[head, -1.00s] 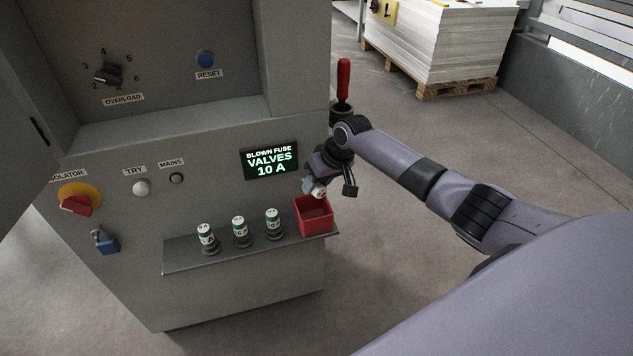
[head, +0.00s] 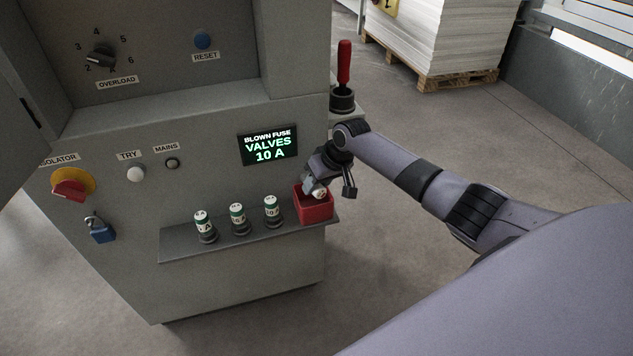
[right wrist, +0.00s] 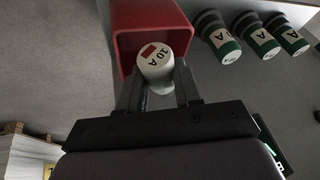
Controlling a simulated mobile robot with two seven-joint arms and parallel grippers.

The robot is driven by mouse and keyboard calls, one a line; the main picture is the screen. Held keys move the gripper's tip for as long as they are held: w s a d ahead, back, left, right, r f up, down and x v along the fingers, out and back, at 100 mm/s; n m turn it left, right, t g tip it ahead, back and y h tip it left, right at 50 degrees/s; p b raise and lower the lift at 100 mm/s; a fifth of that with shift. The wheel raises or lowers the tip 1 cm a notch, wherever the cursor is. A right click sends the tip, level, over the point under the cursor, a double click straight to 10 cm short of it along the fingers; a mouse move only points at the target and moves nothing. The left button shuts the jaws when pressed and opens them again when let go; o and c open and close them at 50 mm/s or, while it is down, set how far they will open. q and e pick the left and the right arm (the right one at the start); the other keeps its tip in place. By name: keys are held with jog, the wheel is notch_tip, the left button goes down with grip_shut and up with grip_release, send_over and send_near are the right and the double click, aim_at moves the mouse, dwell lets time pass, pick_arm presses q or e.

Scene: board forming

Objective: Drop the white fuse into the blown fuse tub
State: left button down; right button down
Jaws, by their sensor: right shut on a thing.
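The white fuse (right wrist: 156,62) is marked 10 A with a red patch in the right wrist view. It also shows small in the head view (head: 320,194). My right gripper (right wrist: 158,88) is shut on it. In the head view my right gripper (head: 318,186) holds it at the mouth of the red tub (head: 316,213), which stands on the right end of the shelf. In the right wrist view the tub (right wrist: 125,30) opens around and behind the fuse. Whether the fuse touches the tub I cannot tell. My left gripper is not in view.
Several green-and-white fuses (head: 238,217) stand in holders on the shelf (head: 190,250), left of the tub. A panel screen (head: 268,145) reads BLOWN FUSE VALVES 10 A. A red-handled tool (head: 344,65) stands behind my right gripper. A paper stack (head: 440,35) is farther back.

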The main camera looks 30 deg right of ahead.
jog(key=c, duration=0.7)
grip_release()
jog(key=shift+r, duration=0.15)
jog(key=shift+p+v, duration=0.75)
jog(key=shift+v, duration=2.75)
